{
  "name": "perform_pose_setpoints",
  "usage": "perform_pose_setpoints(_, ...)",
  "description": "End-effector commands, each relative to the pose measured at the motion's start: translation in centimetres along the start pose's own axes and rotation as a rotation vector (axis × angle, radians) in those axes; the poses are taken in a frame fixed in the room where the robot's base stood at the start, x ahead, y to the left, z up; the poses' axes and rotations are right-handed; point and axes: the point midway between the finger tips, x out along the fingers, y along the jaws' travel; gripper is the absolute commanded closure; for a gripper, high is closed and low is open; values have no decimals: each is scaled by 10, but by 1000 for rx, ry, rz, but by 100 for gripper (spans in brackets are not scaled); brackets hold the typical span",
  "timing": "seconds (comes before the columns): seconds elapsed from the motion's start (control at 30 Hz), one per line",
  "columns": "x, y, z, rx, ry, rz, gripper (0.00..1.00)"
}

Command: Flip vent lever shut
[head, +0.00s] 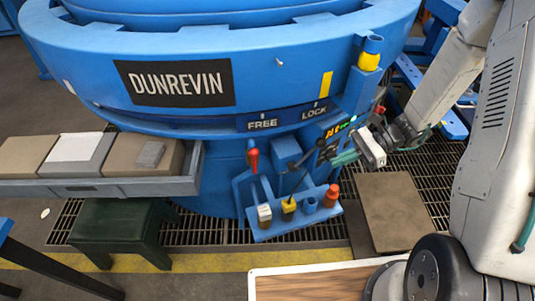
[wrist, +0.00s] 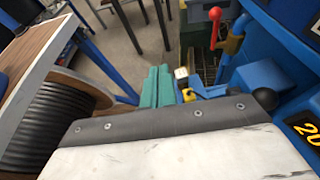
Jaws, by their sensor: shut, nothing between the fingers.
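My gripper (head: 345,157) is shut and empty, just right of the black knob. Its teal fingers (wrist: 156,87) lie together in the wrist view.
A blue rack (head: 290,223) holds several small items below the levers. A small display (head: 340,128) sits right of LOCK. A grey tray with boxes (head: 95,187) stands at left over a green stool (head: 125,220). A cable spool (wrist: 55,115) shows in the wrist view.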

Motion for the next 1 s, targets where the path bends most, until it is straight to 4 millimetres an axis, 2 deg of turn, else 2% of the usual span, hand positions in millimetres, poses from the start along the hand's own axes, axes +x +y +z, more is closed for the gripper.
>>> perform_pose_setpoints(0.03, 3, -8, -12, 49, -26, -40, 100)
perform_pose_setpoints(0.17, 6, -36, -30, 159, -80, -159, 100)
perform_pose_setpoints(0.23, 1, -52, -30, 187, -94, -216, 100)
perform_pose_setpoints(0.33, -4, -65, -27, 213, -108, -265, 100)
perform_pose_setpoints(0.77, -3, -66, -26, 236, -116, -272, 100)
perform_pose_setpoints(0.87, 4, -68, -25, 235, -116, -270, 100)
perform_pose_setpoints(1.0, 26, -74, -23, 236, -116, -266, 100)
